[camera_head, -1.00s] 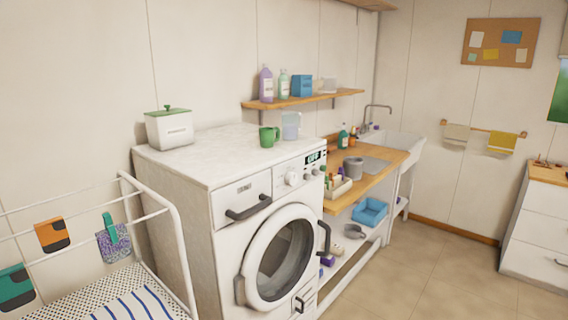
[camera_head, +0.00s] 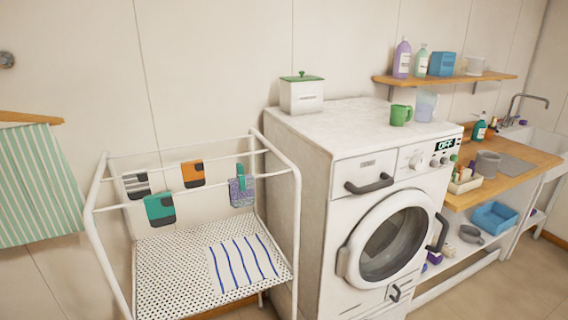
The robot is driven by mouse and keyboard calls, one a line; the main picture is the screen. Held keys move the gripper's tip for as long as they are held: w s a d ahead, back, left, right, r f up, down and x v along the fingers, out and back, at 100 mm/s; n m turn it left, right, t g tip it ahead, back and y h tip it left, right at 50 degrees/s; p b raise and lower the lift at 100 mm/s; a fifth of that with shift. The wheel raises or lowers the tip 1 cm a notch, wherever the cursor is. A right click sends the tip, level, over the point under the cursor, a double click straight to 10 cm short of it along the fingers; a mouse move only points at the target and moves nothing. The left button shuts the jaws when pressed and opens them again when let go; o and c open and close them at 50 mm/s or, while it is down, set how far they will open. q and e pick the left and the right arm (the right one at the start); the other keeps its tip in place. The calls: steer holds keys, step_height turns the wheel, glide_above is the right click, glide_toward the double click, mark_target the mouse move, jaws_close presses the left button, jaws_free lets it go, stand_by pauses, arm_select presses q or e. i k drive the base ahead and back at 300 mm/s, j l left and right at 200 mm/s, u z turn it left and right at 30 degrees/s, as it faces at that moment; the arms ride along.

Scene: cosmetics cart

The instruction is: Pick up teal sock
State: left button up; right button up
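A teal sock (camera_head: 160,207) with a dark patch hangs from the front rail of the white drying rack (camera_head: 283,165), left of the rack's middle. An orange sock (camera_head: 193,174) with a dark part hangs behind it, to the right. A striped grey and white sock (camera_head: 136,184) hangs behind it, to the left. A purple speckled sock (camera_head: 241,193) with a teal piece at its top hangs farther right. Neither of my grippers is in view.
The rack's lower dotted shelf holds a blue-striped white cloth (camera_head: 242,262). A white washing machine (camera_head: 380,180) stands close to the rack's right side, with a lidded box (camera_head: 301,95) and green mug (camera_head: 400,115) on top. A striped towel (camera_head: 35,185) hangs on the left wall.

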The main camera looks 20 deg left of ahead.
mark_target(160, 208)
steer(key=u, duration=1.55)
